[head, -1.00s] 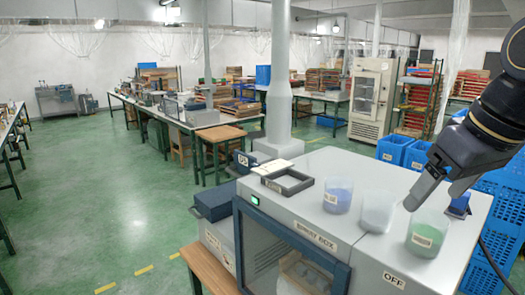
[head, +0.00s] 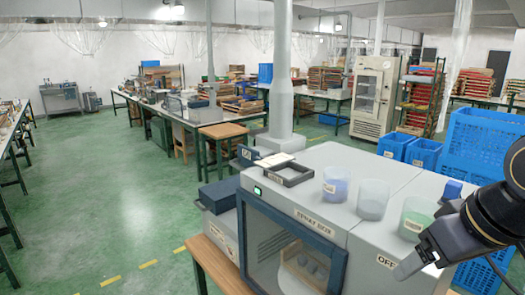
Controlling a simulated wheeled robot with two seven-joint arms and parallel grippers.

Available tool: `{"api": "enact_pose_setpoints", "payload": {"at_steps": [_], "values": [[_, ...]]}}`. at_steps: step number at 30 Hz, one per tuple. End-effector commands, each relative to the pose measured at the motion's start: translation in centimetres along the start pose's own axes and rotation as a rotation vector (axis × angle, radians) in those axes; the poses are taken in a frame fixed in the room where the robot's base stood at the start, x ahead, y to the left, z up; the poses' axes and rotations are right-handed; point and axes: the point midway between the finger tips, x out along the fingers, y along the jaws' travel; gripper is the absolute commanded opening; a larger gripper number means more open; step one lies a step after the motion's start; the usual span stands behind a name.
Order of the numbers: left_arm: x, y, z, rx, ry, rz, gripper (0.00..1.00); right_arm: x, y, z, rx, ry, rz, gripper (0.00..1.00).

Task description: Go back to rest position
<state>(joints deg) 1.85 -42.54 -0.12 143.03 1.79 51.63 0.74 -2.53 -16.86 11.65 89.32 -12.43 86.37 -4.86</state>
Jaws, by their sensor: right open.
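My right gripper (head: 418,258) is at the right of the head view, in front of the right end of the spray box. It points down and to the left, is open and holds nothing. The grey spray box (head: 365,240) stands on a wooden table, with a window in its front. On its top stand a cup of blue paint (head: 336,186), a pale, nearly clear cup (head: 373,200) and a cup of green paint (head: 416,219). The gripper is apart from the cups, nearest the green one. My left gripper is out of view.
A dark open frame (head: 290,174) lies on the box top. A small blue object (head: 453,189) stands behind the green cup. Blue crates (head: 480,150) stack at the right, behind my arm. The green floor (head: 120,210) at the left is clear.

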Motion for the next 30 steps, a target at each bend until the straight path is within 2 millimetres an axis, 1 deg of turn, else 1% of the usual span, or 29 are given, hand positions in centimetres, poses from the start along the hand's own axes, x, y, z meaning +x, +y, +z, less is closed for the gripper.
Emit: {"api": "enact_pose_setpoints", "payload": {"at_steps": [1,2,5,6,9,12,15,17,20,30], "values": [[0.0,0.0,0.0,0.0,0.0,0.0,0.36,1.4,-0.2,1.6,0.023,0.004,-0.008,0.79],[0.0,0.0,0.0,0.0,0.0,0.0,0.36,2.3,-0.4,2.6,0.037,0.009,-0.014,0.79],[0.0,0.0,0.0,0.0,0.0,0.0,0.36,5.8,-1.2,6.2,0.106,0.03,-0.046,0.79],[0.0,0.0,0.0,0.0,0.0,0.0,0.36,7.4,-1.6,7.9,0.137,0.04,-0.061,0.79],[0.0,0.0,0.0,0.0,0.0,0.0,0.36,11.1,-3.0,11.8,0.221,0.064,-0.102,0.79],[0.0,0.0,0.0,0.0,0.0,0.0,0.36,13.9,-4.3,14.7,0.29,0.085,-0.135,0.79],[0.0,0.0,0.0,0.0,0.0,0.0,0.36,15.8,-5.3,16.7,0.339,0.098,-0.158,0.79],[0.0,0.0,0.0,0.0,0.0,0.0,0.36,16.5,-5.6,17.4,0.357,0.103,-0.166,0.79],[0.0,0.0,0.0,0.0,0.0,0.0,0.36,16.5,-5.5,17.2,0.406,0.097,-0.175,0.79],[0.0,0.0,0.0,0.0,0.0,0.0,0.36,16.5,-5.5,17.2,0.406,0.097,-0.175,0.79]]}}
